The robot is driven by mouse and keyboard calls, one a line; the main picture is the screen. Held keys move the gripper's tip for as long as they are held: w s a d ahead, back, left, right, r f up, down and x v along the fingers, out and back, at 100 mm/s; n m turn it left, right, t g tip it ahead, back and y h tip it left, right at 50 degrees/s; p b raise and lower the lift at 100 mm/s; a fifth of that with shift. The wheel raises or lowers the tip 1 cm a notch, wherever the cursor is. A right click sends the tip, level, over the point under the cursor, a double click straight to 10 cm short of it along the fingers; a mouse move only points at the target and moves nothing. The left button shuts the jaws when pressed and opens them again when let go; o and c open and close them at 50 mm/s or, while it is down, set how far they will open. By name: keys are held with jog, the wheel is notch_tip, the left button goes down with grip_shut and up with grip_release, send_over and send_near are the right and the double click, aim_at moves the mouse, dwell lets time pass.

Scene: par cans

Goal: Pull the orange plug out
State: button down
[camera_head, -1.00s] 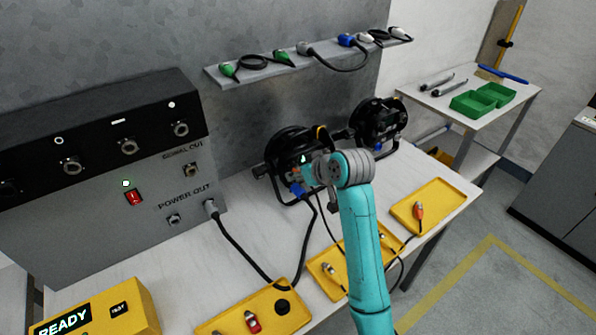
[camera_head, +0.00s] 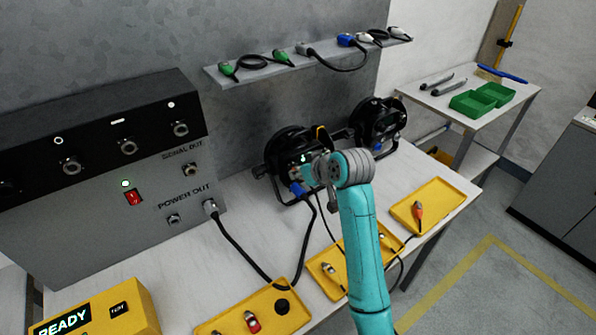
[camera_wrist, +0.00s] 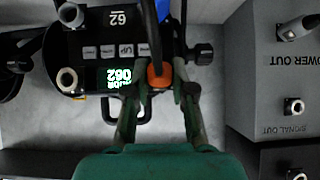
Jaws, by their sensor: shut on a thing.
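The orange plug (camera_wrist: 160,76) is at the back panel of a black par can (camera_wrist: 95,45) in the wrist view, with a black cable running up from it. My gripper (camera_wrist: 164,90) is shut on the orange plug, one finger on each side. Whether the plug is still seated in its socket is hidden. In the head view my gripper (camera_head: 312,174) is at the back of the nearer par can (camera_head: 284,150), and the plug is hidden there. A blue plug (camera_head: 297,189) sits on the same can, just below my gripper.
A grey power box (camera_head: 110,225) stands at left, with a cable running from it. Yellow trays (camera_head: 436,192) with small connectors lie on the bench. A second par can (camera_head: 378,122) stands behind, to the right. A shelf (camera_head: 215,77) with plugs hangs on the wall.

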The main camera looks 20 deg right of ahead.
jog(key=shift+s+d, duration=0.25)
jog(key=shift+s, duration=0.5)
jog(key=shift+s+d, duration=0.25)
jog(key=shift+s, duration=0.45)
jog(key=shift+s+d, duration=0.25)
jog(key=shift+s, duration=0.5)
dwell(0.4)
jog(key=s+d+f+g+h, duration=0.1)
jog(key=s+d+g, duration=0.1)
jog(key=d, duration=2)
jog(key=s+d+g, duration=0.2)
jog(key=d, duration=2.1)
jog(key=shift+f, duration=5.85)
